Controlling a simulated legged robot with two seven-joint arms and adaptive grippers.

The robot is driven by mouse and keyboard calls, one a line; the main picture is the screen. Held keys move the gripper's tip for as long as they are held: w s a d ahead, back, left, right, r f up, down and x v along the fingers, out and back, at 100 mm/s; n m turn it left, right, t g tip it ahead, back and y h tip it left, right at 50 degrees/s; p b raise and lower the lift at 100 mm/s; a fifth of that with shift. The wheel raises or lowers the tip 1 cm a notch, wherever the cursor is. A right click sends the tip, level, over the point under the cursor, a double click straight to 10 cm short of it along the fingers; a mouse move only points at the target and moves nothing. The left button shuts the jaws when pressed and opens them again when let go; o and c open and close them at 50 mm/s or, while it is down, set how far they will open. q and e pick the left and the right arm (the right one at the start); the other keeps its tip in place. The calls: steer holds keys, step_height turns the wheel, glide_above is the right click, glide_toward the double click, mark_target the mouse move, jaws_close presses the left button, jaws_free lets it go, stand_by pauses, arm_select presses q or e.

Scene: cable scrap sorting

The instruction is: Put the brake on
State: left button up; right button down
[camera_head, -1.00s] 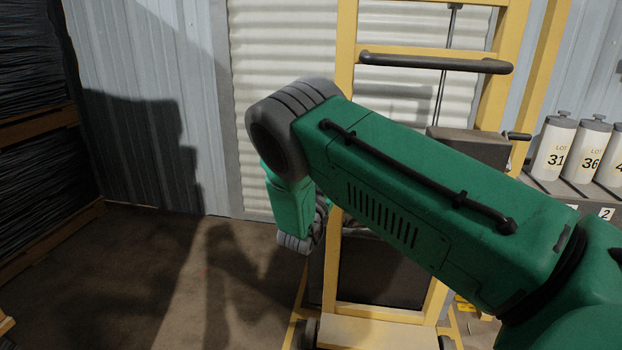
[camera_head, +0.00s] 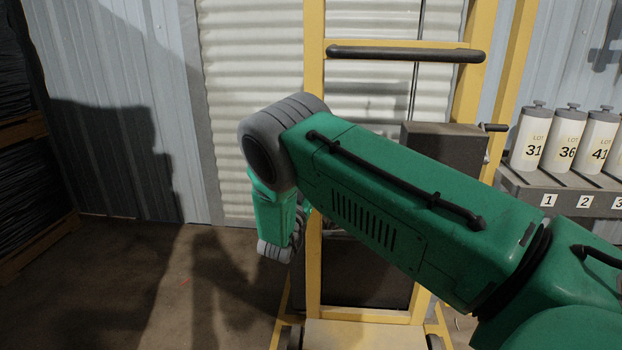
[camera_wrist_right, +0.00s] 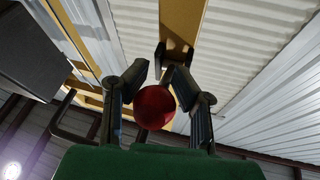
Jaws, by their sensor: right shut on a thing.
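A red ball knob (camera_wrist_right: 153,107) sits between the fingers of my right gripper (camera_wrist_right: 160,80) in the right wrist view. The gripper is shut on it. What the knob is fixed to is hidden, so I cannot tell the brake's position. In the head view my green right arm reaches in from the right across the yellow lift frame (camera_head: 315,100), its wrist bent down at the frame's left side. The gripper and knob are hidden there. My left gripper is not in view.
A black handlebar (camera_head: 405,53) crosses the frame above my arm. A dark box with a crank (camera_head: 493,127) is behind the arm. Several numbered white canisters (camera_head: 545,140) stand on a grey rack (camera_head: 535,190) at right. Dark stacks (camera_head: 22,170) stand at left; the floor (camera_head: 130,280) between is clear.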

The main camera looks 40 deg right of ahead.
steer(key=shift+s+a+f, duration=0.1)
steer(key=shift+a+f, duration=0.1)
steer(key=shift+f, duration=0.2)
steer(key=c, duration=1.1)
jaws_free()
steer(key=shift+a+r, duration=0.15)
steer(key=shift+r, duration=0.05)
steer(key=shift+a, duration=0.2)
steer(key=v, duration=1.1)
steer(key=shift+s+a+f, duration=0.15)
steer(key=shift+a, duration=0.05)
